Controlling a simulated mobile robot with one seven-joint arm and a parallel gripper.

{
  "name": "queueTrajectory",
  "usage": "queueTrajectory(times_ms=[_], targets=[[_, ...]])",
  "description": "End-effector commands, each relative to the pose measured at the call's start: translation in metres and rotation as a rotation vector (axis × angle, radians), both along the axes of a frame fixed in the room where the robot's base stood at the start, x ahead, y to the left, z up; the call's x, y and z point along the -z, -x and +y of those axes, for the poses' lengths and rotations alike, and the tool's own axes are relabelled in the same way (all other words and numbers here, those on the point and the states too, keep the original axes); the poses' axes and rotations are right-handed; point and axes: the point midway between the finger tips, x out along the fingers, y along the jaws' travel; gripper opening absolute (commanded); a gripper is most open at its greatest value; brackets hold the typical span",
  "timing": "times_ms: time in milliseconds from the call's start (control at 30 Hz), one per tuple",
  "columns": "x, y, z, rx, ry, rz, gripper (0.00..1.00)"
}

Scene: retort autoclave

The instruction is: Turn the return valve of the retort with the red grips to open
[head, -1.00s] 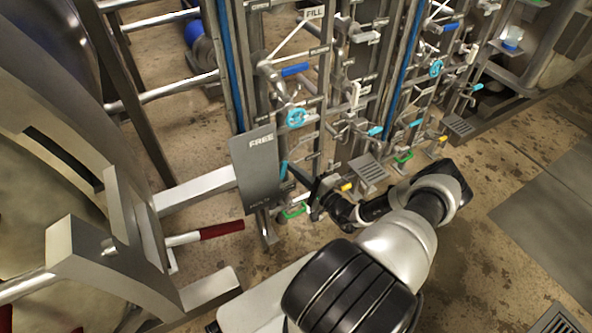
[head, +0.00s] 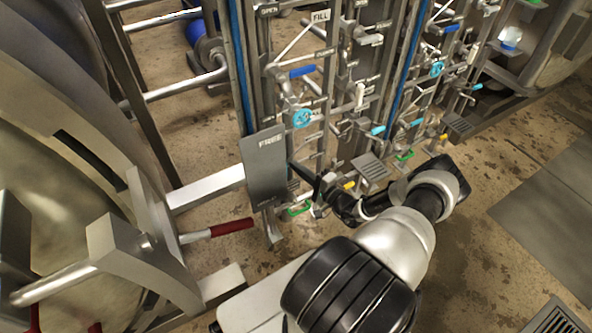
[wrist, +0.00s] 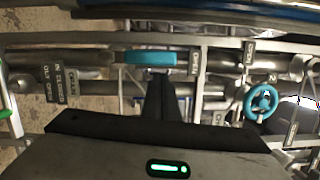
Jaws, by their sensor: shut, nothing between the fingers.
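The retort with red grips (head: 232,227) is at the left in the head view, beside a pipe rack with valves. In the wrist view a cyan lever handle (wrist: 150,57) lies crosswise just ahead of my fingers, with an OPEN label at its right end. No label naming it as the return valve is readable. My gripper (wrist: 158,78) is shut and empty, its fingertips at or very near the lever's lower edge; contact cannot be told. In the head view my gripper (head: 302,173) is beside the grey FREE plate (head: 264,170), and the cyan lever is not clear.
A cyan round handwheel (wrist: 261,102) is to the right in the wrist view. Blue (head: 302,71) and green (head: 299,209) handles sit above and below on the rack. Pipes and uprights crowd my gripper. Open floor (head: 480,225) lies at the right.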

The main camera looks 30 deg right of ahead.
Motion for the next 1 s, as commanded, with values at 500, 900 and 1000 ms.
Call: queueTrajectory(times_ms=[500,900,1000], targets=[[-0.001,0.078,-0.044,-0.001,0.002,0.001,0.00],[0.001,0.096,-0.047,-0.003,0.002,0.001,0.00],[0.001,0.096,-0.047,-0.003,0.002,0.001,0.00]])
